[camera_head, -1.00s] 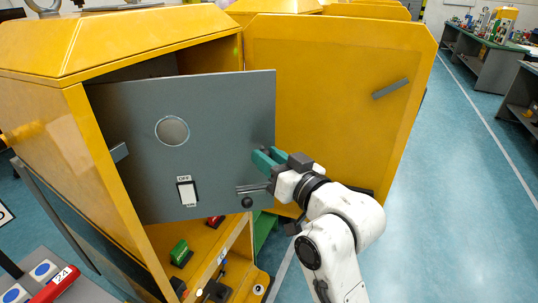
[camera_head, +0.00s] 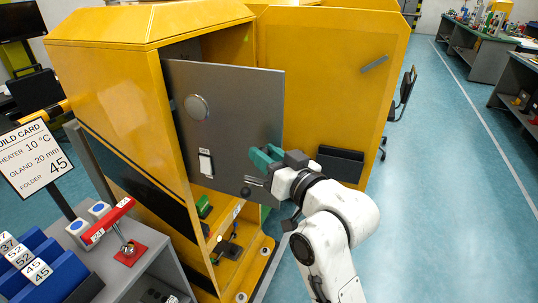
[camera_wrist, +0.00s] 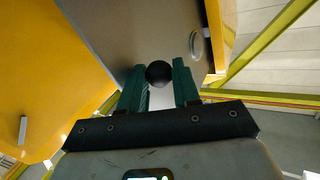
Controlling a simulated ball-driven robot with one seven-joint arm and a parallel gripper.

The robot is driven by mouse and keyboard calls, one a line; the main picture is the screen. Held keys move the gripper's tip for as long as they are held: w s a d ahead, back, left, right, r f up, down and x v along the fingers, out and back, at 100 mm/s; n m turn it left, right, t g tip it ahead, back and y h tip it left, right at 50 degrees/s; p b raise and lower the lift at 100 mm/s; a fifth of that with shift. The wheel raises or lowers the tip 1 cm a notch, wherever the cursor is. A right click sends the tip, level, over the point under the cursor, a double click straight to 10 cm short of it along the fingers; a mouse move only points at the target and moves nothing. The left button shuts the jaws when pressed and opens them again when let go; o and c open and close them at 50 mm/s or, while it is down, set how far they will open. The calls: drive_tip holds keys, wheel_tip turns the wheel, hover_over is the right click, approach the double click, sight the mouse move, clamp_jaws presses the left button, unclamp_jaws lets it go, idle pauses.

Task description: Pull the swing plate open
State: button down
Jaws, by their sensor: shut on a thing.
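The grey swing plate (camera_head: 240,110) stands partly swung out of the yellow cabinet, with a round disc (camera_head: 195,107) and a white switch (camera_head: 206,164) on its face. My gripper (camera_head: 262,168) is at the plate's lower right edge. In the wrist view, its green fingers (camera_wrist: 160,88) are shut on a black ball knob (camera_wrist: 159,73) in front of the grey plate (camera_wrist: 130,30).
The yellow cabinet (camera_head: 115,95) has its outer door (camera_head: 325,95) wide open behind the plate. The blue floor (camera_head: 430,200) at right is clear.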

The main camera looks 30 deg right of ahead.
drive_tip(key=shift+w+a+r, duration=0.15)
drive_tip(key=shift+a, duration=0.6)
drive_tip(key=c, duration=0.8)
unclamp_jaws()
drive_tip(key=shift+a+y, duration=0.1)
drive_tip(key=shift+y, duration=0.2)
drive_tip(key=shift+s+d+p, duration=0.35)
drive_tip(key=shift+s, duration=1.45)
drive_tip(key=shift+s+d+p, duration=0.4)
drive_tip(key=shift+s, duration=1.4)
drive_tip(key=shift+s+d+p, duration=0.35)
drive_tip(key=shift+s, duration=1.45)
